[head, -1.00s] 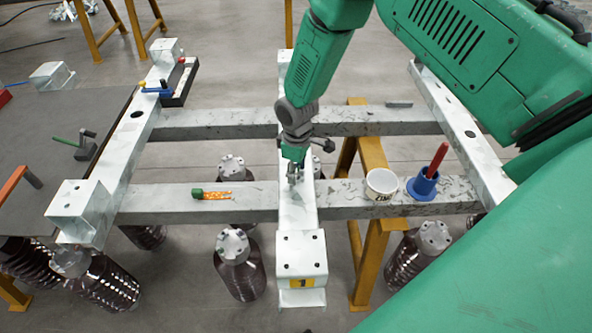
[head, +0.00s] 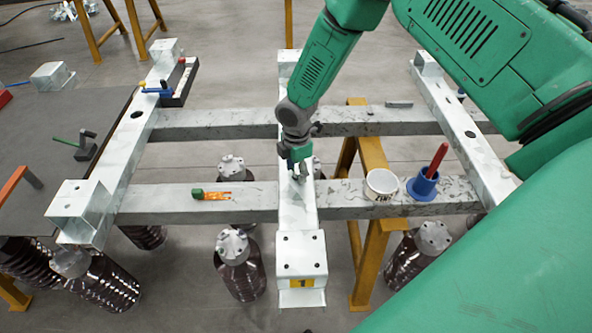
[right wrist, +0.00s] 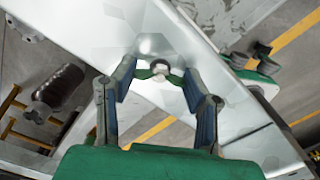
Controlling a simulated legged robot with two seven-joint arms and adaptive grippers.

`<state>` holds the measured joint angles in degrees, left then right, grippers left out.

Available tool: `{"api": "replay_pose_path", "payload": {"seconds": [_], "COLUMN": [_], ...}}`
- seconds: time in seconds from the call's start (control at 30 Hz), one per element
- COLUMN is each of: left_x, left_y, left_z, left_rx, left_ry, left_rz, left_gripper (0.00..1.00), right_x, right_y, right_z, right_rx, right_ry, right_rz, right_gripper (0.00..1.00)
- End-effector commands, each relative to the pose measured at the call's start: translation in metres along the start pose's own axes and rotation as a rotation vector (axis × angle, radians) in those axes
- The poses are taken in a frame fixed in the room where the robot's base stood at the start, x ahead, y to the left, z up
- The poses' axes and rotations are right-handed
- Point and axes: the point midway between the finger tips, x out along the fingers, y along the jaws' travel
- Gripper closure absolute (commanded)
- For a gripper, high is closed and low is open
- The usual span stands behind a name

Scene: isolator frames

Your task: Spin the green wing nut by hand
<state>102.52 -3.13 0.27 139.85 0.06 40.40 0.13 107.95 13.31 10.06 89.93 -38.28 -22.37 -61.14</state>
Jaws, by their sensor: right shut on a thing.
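The green wing nut (right wrist: 146,74) shows in the right wrist view, on the pale metal of the central white beam (head: 290,212). A dark ring and pale round end sit at its middle. My right gripper (right wrist: 160,76) has a fingertip on each side of the nut and is shut on it. In the head view my right gripper (head: 298,176) points down onto the central beam, and the nut is too small and hidden to make out. My left gripper is not in view.
A white tub (head: 381,184) and a blue holder (head: 422,187) with a red-handled tool stand on the grey crossbar (head: 350,212) to the right. A green-ended brush-like item (head: 212,195) lies on it to the left. Brown insulators (head: 240,277) hang below. A dark table (head: 60,140) is at left.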

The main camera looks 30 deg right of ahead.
Motion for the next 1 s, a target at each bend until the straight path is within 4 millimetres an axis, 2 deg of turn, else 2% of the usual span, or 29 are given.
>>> {"api": "replay_pose_path", "payload": {"seconds": [0.03,1.0], "left_x": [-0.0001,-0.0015], "left_y": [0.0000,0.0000], "left_z": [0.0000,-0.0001], "left_rx": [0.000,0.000], "left_ry": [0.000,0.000], "left_rz": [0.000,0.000], "left_gripper": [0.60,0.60], "right_x": [-0.0022,-0.0016], "right_y": [0.0050,0.0039], "right_z": [-0.0007,-0.0003], "right_rx": [-0.043,-0.964], "right_ry": [0.004,-0.002], "right_rz": [0.013,0.010], "right_gripper": [0.88,0.88]}}
